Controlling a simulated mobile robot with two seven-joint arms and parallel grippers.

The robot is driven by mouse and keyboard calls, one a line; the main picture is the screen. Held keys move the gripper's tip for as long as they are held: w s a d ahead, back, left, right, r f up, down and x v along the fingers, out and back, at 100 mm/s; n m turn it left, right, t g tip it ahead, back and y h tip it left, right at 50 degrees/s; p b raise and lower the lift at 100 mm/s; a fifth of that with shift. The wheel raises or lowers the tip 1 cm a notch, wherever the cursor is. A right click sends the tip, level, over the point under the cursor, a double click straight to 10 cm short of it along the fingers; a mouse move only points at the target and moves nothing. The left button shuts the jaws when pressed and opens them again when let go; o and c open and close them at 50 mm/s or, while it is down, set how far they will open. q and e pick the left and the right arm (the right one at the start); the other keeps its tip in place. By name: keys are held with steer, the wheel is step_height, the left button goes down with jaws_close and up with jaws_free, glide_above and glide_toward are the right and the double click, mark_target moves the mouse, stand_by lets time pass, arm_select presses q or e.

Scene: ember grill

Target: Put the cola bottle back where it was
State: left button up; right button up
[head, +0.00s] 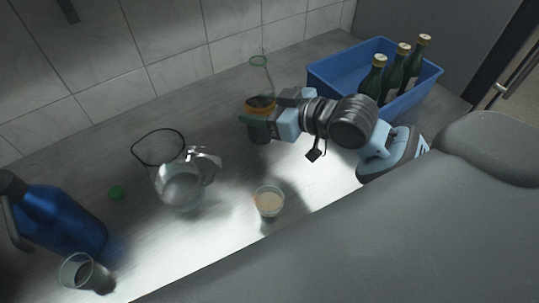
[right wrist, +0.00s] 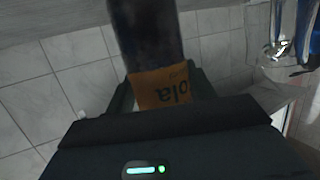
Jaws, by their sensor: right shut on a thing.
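The cola bottle (head: 260,104) has a clear neck, an orange label and dark liquid low down. It is roughly upright behind the middle of the counter. My right gripper (head: 259,115) is shut around it at the label. I cannot tell whether its base touches the counter. In the right wrist view, the bottle (right wrist: 162,88) sits between the fingers, its label reading "ola" upside down. My left gripper is not in view.
A glass pitcher (head: 178,186) and a small cup (head: 269,202) with tan contents stand in front. A blue jug (head: 62,222) and a glass (head: 84,272) are at front left. The tiled wall (head: 170,40) closes the back.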

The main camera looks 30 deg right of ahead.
mark_target(273, 97)
steer(key=shift+s+d+r+n+g+y+b, duration=0.2)
steer(key=shift+n+g+y+b, duration=0.15)
steer(key=shift+n+g+y, duration=0.15)
steer(key=shift+s+d+r+n+g+y+b, duration=0.2)
steer(key=shift+n+g+y+b, duration=0.15)
steer(key=shift+n, duration=0.25)
steer(key=shift+s+d+r+n+g+y+b, duration=0.15)
steer(key=shift+s+r+n+g+y+b, duration=0.2)
steer(key=shift+r+n+y+b, duration=0.15)
steer(key=shift+s+d+r+n+g+y, duration=0.3)
steer(key=shift+r+g+y, duration=0.15)
steer(key=shift+r, duration=0.15)
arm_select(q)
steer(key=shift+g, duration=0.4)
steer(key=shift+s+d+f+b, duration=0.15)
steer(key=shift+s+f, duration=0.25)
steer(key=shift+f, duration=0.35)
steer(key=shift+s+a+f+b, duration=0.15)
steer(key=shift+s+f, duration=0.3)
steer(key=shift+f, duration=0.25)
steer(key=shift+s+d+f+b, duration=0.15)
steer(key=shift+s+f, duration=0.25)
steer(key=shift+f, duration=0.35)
arm_select(e)
steer(key=shift+s+d+r, duration=0.1)
steer(key=shift+s+r, duration=0.2)
steer(key=shift+r, duration=0.35)
